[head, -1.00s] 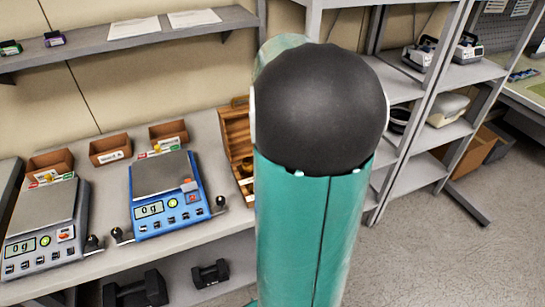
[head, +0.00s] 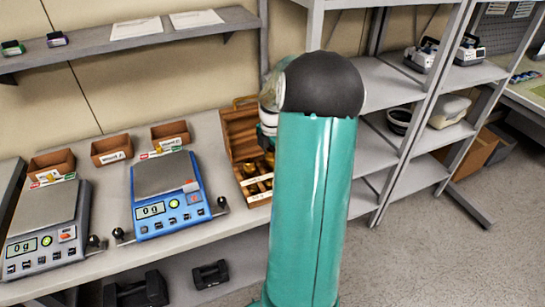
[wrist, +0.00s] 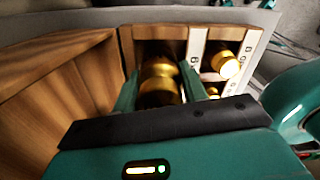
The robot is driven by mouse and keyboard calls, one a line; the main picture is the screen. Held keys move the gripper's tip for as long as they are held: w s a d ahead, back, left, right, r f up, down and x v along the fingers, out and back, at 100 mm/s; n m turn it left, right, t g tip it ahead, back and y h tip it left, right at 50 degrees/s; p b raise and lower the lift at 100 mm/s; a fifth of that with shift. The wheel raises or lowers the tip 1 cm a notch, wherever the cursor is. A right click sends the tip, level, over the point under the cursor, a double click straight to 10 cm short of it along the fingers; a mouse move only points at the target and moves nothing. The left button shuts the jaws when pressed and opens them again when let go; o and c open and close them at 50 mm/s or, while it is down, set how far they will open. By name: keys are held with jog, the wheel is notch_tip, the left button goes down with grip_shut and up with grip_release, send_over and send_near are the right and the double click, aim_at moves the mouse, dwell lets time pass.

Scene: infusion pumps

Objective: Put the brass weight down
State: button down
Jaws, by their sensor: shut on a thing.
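My gripper (wrist: 158,85) shows in the wrist view, with its two teal fingers shut on a brass weight (wrist: 160,86). The weight is between the fingers, over or inside a compartment of the open wooden box; I cannot tell whether it touches the bottom. In the head view the wooden box (head: 238,142) stands open on the bench, right of the blue scale (head: 167,195), and my arm hides the gripper and part of the box. Other brass weights (wrist: 228,66) sit in neighbouring compartments behind white labelled strips.
The blue scale and a grey scale (head: 45,225) both read 0 g. Several small brown bins (head: 111,150) stand behind them. Dark dumbbells (head: 137,290) lie on the lower shelf. Grey shelving (head: 400,95) stands to the right. The box's wooden lid (wrist: 50,80) rises close left of my gripper.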

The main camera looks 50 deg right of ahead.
jog(key=shift+f, duration=0.3)
jog(key=c, duration=0.8)
grip_release()
notch_tip(320, 180, up, 12)
jog(key=shift+r, duration=0.1)
jog(key=w+a+r+m+t+h, duration=0.1)
jog(key=a+r+m, duration=0.25)
jog(key=a, duration=0.75)
jog(key=w+a+r+m+t+h, duration=0.15)
jog(key=a+r, duration=0.25)
jog(key=a, duration=0.7)
jog(key=s+a+m+t, duration=0.1)
jog(key=s+a+m, duration=0.2)
jog(key=a, duration=0.3)
jog(key=s+a+m+t+y, duration=0.1)
jog(key=s+a+m, duration=0.2)
jog(key=a, duration=0.4)
jog(key=s+a+f+m+t+y, duration=0.1)
jog(key=s+a+m, duration=0.2)
jog(key=a, duration=0.3)
jog(key=shift+s+a, duration=0.2)
jog(key=shift+s, duration=0.4)
